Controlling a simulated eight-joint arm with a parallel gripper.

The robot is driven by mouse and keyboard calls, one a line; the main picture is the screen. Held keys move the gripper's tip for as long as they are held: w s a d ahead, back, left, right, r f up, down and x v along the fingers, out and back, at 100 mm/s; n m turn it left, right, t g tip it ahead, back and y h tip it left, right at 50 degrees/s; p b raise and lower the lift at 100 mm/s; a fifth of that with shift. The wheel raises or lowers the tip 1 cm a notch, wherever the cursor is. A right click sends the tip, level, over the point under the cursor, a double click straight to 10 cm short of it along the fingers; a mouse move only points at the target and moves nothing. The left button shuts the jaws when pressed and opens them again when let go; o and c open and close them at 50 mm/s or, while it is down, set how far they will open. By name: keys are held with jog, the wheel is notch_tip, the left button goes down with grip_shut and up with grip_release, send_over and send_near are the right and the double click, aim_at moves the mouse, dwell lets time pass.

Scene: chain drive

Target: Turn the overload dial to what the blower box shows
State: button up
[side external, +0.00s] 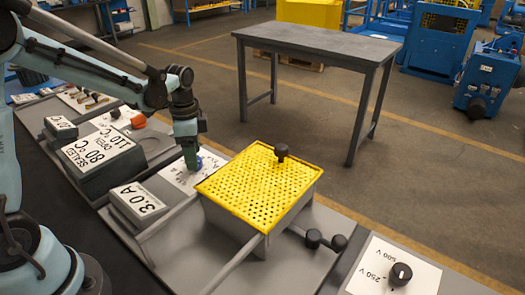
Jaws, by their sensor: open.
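A small blue dial (198,163) sits on a white card (173,180), which has small black marks at its edge. I take it to be the overload dial; its pointer is hidden. My gripper (191,164) points down at the dial, open, and covers most of it. I cannot tell whether the fingers are around the dial or just above it. A grey box (122,213) to the left and in front has a sloped white label (138,201) that seems to read 30 A or 3.0 A. I cannot make out any decimal point, or whether this is the blower box.
A yellow perforated guard (250,193) with a black knob (281,150) stands close right of my gripper. A black voltage dial (401,273) is at the front right.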

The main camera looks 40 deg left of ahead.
jog(key=shift+f, duration=0.85)
jog(key=c, duration=1.1)
jog(key=shift+o, duration=0.2)
jog(key=n, duration=0.4)
jog(key=shift+d+n, duration=0.1)
jog(key=shift+n, duration=2.3)
